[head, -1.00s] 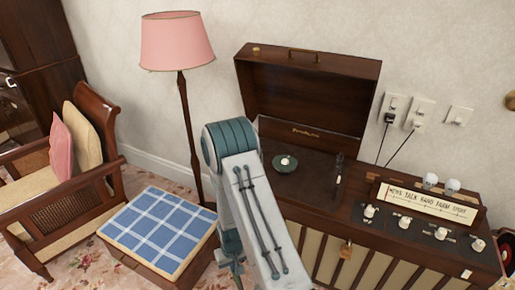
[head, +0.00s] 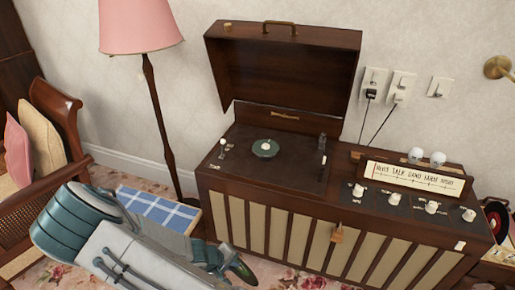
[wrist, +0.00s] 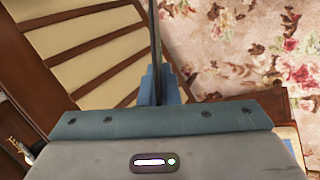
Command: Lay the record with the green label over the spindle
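The record player (head: 240,165) is a dark wooden cabinet with its lid open. Its small round green platter (head: 265,149) is bare, with a pale spot at the middle where the spindle sits. My gripper (head: 225,262) is low in front of the cabinet, left of centre. It is shut on a thin dark disc, the record (head: 242,271), which shows some green in the head view. In the wrist view the record (wrist: 156,40) is edge-on, a thin dark line between the blue fingertips (wrist: 158,86). Its label face is hidden there.
The lid (head: 285,75) stands up behind the platter. A tonearm (head: 323,160) is right of the platter, and a radio panel with knobs (head: 412,182) lies farther right. A red-labelled record (head: 497,220) is at the right edge.

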